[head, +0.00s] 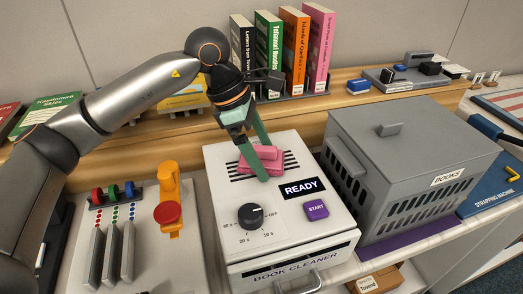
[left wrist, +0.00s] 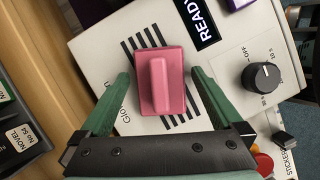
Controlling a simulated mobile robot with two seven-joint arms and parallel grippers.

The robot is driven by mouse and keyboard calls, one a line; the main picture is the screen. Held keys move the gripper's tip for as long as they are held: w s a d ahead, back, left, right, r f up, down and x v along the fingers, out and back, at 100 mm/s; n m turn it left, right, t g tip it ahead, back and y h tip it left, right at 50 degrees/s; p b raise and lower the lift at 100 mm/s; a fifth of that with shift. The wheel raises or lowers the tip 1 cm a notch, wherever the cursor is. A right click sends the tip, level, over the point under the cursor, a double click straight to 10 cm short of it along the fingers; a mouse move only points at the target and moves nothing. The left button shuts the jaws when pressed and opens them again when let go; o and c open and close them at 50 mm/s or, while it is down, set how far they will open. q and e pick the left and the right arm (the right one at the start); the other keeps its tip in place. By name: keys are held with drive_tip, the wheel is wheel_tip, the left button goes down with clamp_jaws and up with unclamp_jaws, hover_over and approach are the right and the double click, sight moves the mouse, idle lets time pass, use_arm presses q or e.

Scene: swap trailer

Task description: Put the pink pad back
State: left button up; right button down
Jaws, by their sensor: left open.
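The pink pad (head: 271,163), a block with a raised grip, lies on the striped vent on top of the white book cleaner (head: 220,160). In the left wrist view the pink pad (left wrist: 174,93) sits ahead of the fingertips and partly between their lines. My left gripper (head: 263,160) is above the cleaner with its green fingers open on either side of the pad. The same gripper (left wrist: 160,82) shows wide open and empty in the left wrist view, with gaps between fingers and pad. My right gripper is not in view.
A grey lidded box (head: 400,150) marked BOOKS stands right of the cleaner. A stamp stand with an orange lever (head: 170,190) is at left. Upright books (head: 292,50) stand on the shelf behind. The cleaner has a dial (head: 250,216) and purple START button (head: 316,210).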

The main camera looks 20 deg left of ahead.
use_arm(q)
drive_tip(key=shift+a+r, duration=0.1)
drive_tip(key=shift+r, duration=0.4)
drive_tip(key=w+p+v, duration=0.1)
drive_tip(key=v, duration=1)
drive_tip(key=shift+s+r, duration=0.15)
drive_tip(key=shift+s, duration=0.35)
